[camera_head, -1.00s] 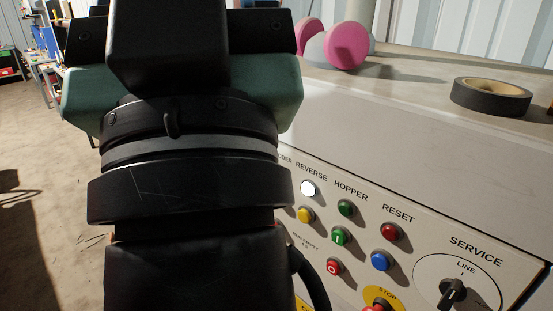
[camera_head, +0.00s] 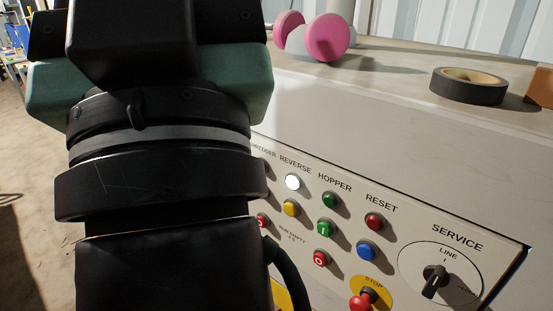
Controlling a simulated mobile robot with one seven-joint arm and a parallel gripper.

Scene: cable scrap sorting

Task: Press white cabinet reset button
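The white cabinet (camera_head: 330,125) fills the right half, with a sloped control panel on its front. Under the RESET label are a red round piece (camera_head: 374,221) and, below it, a blue button (camera_head: 366,250); both are uncovered. My gripper (camera_head: 240,88) shows only as a green and black body at the upper left, seen from behind. Its fingertips are hidden, so I cannot tell whether they are open or shut. My black arm stands left of the RESET column and covers the panel's left part. No contact with the blue button shows.
A lit white lamp (camera_head: 292,182), green button (camera_head: 325,228) and red button (camera_head: 321,259) sit left of RESET. A red stop button (camera_head: 362,299) is below, a rotary switch (camera_head: 435,280) right. Black tape (camera_head: 468,86), pink-wheeled object (camera_head: 325,37) and orange block (camera_head: 541,86) lie on top.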

